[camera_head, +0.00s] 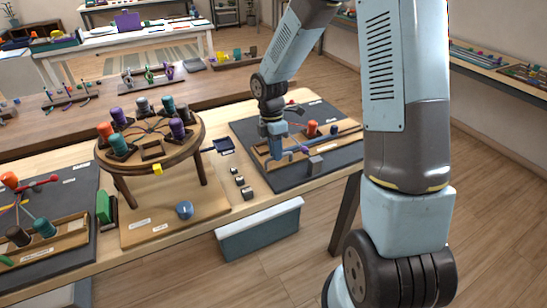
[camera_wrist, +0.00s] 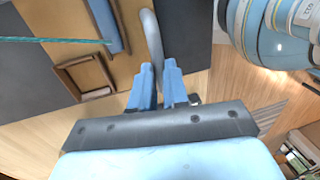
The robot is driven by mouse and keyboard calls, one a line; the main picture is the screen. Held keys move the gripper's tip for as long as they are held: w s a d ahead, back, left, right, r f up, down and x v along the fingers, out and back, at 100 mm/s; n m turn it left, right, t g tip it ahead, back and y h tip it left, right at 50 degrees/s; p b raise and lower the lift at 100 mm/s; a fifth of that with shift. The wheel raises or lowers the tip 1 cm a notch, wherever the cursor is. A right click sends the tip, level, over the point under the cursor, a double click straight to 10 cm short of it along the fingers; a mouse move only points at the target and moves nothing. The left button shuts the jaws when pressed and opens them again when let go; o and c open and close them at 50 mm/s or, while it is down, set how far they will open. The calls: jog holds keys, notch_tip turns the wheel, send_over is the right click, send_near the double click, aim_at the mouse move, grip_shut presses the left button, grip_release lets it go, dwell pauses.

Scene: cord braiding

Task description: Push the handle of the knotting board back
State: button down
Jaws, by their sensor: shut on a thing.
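The knotting board is a wooden board (camera_head: 325,138) on a dark mat at the right of the table, with a blue bar on it. In the wrist view the wooden board (camera_wrist: 132,12) and the blue bar (camera_wrist: 108,22) show at the upper left. A grey curved handle (camera_wrist: 152,42) runs down between my blue fingers. My gripper (camera_head: 276,150) is low over the board's left part; in the wrist view my gripper (camera_wrist: 158,72) is shut on the handle. The handle's lower end is hidden between the fingers, and in the head view I cannot make it out.
A round wooden stand (camera_head: 152,150) with several coloured bobbins stands left of the board. A grey block (camera_head: 316,163) lies near my gripper. A small wooden frame (camera_wrist: 82,76) and a taut teal cord (camera_wrist: 50,40) show in the wrist view. Small blocks lie left of the mat.

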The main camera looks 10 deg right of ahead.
jog(key=shift+w+r, duration=0.1)
jog(key=shift+w, duration=0.2)
jog(key=c, duration=1.1)
grip_release()
jog(key=v, duration=1.3)
jog(key=shift+w+r, duration=0.1)
jog(key=shift+r, duration=0.2)
